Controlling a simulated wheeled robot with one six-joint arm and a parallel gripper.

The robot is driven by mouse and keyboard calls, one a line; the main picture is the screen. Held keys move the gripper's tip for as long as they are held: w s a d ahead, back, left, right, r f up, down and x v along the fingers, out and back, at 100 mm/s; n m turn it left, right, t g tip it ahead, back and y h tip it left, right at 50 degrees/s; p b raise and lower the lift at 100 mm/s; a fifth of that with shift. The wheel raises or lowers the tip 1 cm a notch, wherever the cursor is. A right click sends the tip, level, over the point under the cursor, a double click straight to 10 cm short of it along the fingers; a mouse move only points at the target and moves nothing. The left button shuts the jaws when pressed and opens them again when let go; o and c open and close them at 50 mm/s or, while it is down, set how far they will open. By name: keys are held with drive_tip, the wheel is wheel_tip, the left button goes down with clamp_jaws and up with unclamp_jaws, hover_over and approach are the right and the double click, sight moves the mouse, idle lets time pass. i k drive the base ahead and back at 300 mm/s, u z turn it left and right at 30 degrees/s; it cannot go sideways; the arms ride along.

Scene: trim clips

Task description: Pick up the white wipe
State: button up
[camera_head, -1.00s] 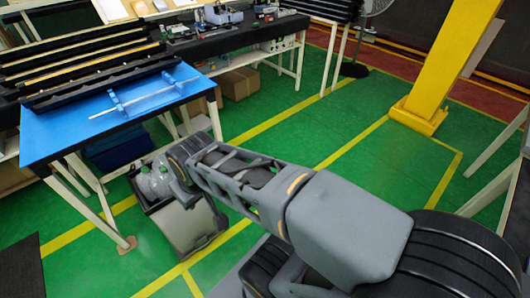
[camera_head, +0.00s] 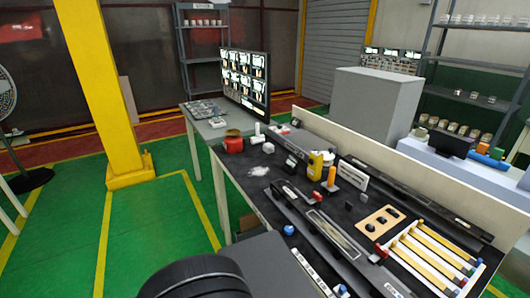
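A small crumpled whitish thing (camera_head: 258,171), which looks like the white wipe, lies on the dark top of a workbench (camera_head: 262,203), near its left edge. It is small in the picture, so its exact shape is hard to tell. My gripper is not in view; only a dark rounded part of my own body shows at the bottom edge.
Near the wipe stand a red container (camera_head: 233,145), a yellow bottle (camera_head: 314,166) and an orange one (camera_head: 331,177). Long dark trim fixtures (camera_head: 322,228) fill the bench's middle. A monitor (camera_head: 245,82) stands behind. Green floor left of the bench is clear up to a yellow pillar (camera_head: 104,90).

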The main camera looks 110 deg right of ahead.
sight(267, 148)
drive_tip(key=i, duration=0.55)
drive_tip(key=z, duration=4.3)
drive_tip(key=i, duration=0.5)
drive_tip(key=u, duration=0.45)
drive_tip(key=k, duration=0.6)
drive_tip(key=u, duration=0.9)
drive_tip(key=i, duration=1.5)
